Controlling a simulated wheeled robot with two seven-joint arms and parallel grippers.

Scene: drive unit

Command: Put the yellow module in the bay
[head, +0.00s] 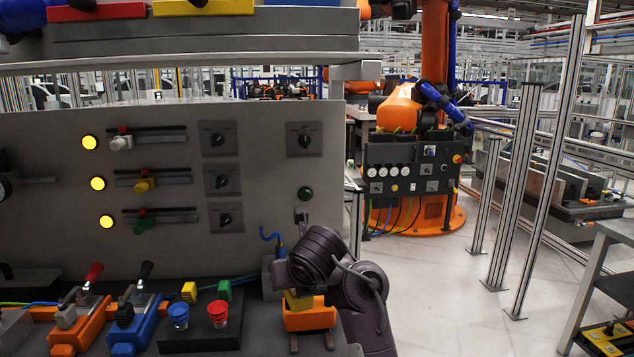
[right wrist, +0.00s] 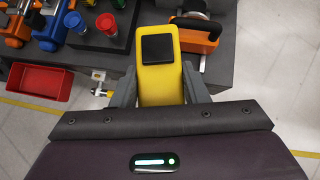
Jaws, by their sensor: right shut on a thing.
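The yellow module (right wrist: 157,85), with a black square on its face, is held between the two grey fingers of my right gripper (right wrist: 160,92) in the right wrist view. In the head view the module (head: 297,300) shows only in part beneath my dark right wrist, just above an orange part (head: 310,317) at the bench's right end. My right gripper (head: 296,296) is shut on the module. Whether the module touches anything below is hidden. I cannot make out the bay for certain. My left gripper is not in view.
A black block (head: 200,341) holds a blue cup (head: 179,316) and a red cup (head: 218,314). Orange (head: 80,325) and blue (head: 135,325) lever units stand left of it. A grey panel (head: 250,220) rises behind. A red bin (right wrist: 38,83) shows in the wrist view.

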